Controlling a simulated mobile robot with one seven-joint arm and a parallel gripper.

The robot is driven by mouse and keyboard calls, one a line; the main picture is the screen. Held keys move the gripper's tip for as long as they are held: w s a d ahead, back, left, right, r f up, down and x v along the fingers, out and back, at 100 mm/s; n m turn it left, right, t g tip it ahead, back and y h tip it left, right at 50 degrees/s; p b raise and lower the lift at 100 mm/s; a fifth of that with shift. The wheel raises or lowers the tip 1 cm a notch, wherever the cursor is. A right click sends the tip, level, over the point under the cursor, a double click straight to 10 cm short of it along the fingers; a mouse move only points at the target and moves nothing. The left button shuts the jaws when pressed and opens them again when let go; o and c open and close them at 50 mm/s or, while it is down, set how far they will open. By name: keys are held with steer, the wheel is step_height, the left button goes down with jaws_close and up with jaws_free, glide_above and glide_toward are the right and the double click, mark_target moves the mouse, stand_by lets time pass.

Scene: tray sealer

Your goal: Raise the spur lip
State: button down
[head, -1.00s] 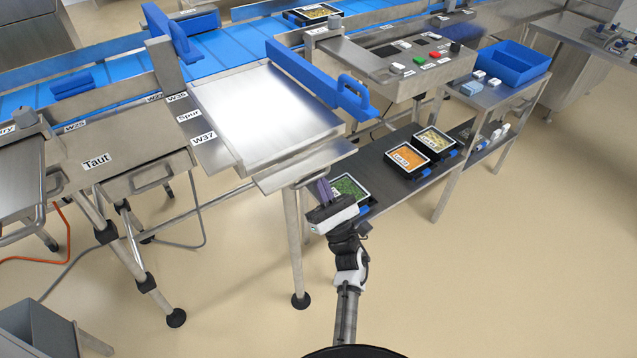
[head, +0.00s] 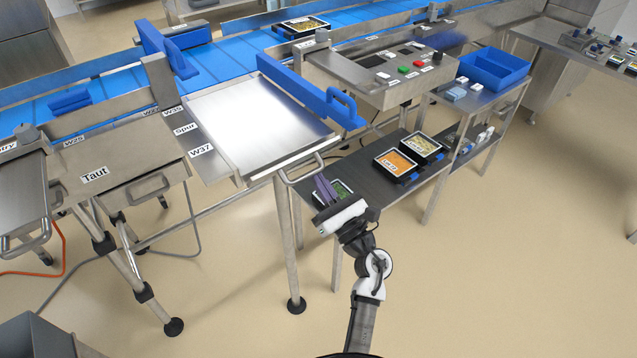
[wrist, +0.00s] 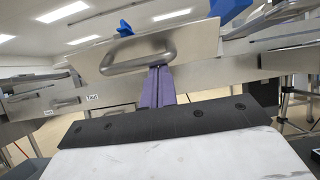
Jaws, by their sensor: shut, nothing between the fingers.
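The spur (head: 258,112) is a shiny flat steel bed labelled Spur, left of the control box in the head view. My gripper (head: 322,184) is shut and empty, just below and in front of the lip. Its purple fingers (wrist: 158,80) point at the handle's lower right part; I cannot tell whether they touch it.
A blue guide (head: 305,90) with a loop handle borders the spur's right side. A low shelf (head: 365,178) with food trays (head: 395,163) lies to the right of my gripper. The Taut section (head: 115,160) stands to the left. The floor in front is clear.

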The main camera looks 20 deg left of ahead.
mark_target(321, 164)
steer(key=shift+d+r+b, duration=0.15)
steer(key=shift+r+b, duration=0.15)
steer(key=shift+r, duration=1.3)
steer(key=shift+w+a+r, duration=0.1)
steer(key=shift+a+r, duration=0.1)
steer(key=shift+r, duration=0.95)
steer(key=shift+a+r, duration=0.1)
steer(key=shift+r, duration=0.05)
steer(key=shift+a+r, duration=0.1)
step_height(321, 164, down, 6)
steer(key=b, duration=0.5)
steer(key=s+d+r, duration=0.5)
steer(key=d, duration=0.3)
steer(key=shift+s+d, duration=0.2)
steer(key=shift+s, duration=0.1)
steer(key=shift+r, duration=0.1)
